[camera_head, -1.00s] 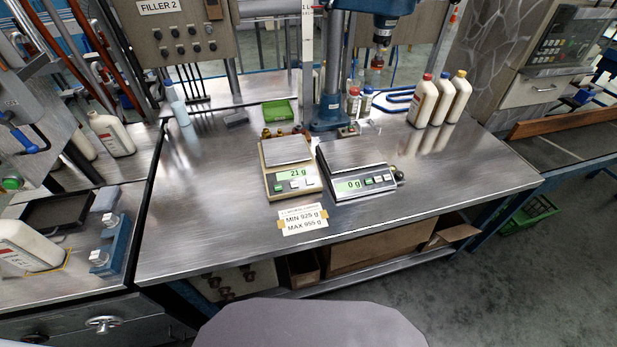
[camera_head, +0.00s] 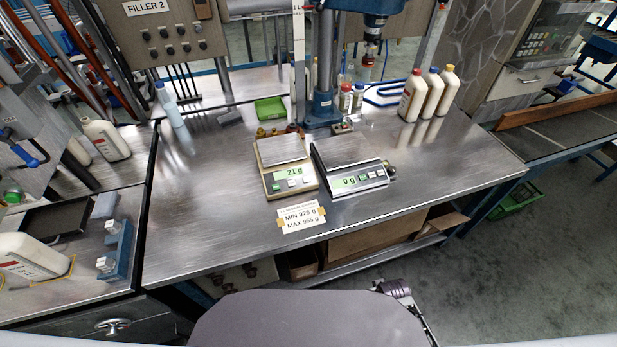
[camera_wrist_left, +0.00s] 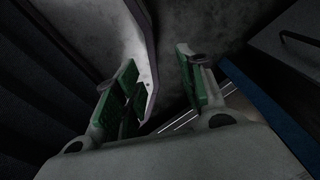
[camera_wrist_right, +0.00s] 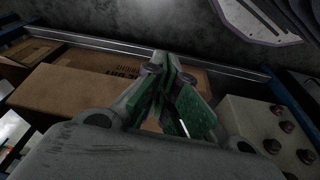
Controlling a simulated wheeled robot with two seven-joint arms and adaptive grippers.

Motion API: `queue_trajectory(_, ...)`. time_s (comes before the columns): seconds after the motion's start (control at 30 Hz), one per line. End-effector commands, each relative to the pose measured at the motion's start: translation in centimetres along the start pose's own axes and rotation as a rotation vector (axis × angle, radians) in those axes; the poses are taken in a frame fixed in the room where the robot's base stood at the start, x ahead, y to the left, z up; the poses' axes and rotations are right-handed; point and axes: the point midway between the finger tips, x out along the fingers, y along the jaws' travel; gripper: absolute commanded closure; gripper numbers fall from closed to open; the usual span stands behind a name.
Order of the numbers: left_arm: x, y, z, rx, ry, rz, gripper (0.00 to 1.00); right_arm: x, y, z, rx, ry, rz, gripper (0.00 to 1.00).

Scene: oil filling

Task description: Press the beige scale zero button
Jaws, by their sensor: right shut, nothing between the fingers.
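The beige scale (camera_head: 284,151) stands on the steel table in the head view, with a grey pan and a green display (camera_head: 289,173) reading 21 g. Below the display are a green button (camera_head: 277,187) and paler buttons (camera_head: 299,184); their labels are too small to read. Nothing touches the buttons. My left gripper (camera_wrist_left: 158,70) is open and empty in its wrist view, over a dark, unclear area. My right gripper (camera_wrist_right: 164,65) is shut and empty in its wrist view, in front of the table's lower shelf. Both are away from the scale.
A grey scale (camera_head: 350,150) reading 0 g stands close on the right of the beige one. A filler column (camera_head: 322,105) rises behind. A paper limit label (camera_head: 301,217) lies in front. Bottles (camera_head: 428,95) stand back right. A cardboard box (camera_wrist_right: 85,98) sits on the shelf.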

Motion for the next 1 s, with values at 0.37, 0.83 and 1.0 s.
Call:
queue_trajectory(0.37, -2.1, 0.7, -0.5, -0.003, 0.003, 0.008, 0.60, -9.2, -0.3, -5.7, -0.025, 0.061, -0.005, 1.00)
queue_trajectory(0.83, -4.2, 2.0, -1.0, -0.006, 0.007, 0.022, 0.60, -19.4, -2.2, -14.0, -0.150, 0.217, -0.014, 1.00)
queue_trajectory(1.0, -4.8, 1.9, -1.0, -0.005, 0.006, 0.022, 0.60, -22.1, -3.6, -17.8, -0.234, 0.308, -0.013, 1.00)
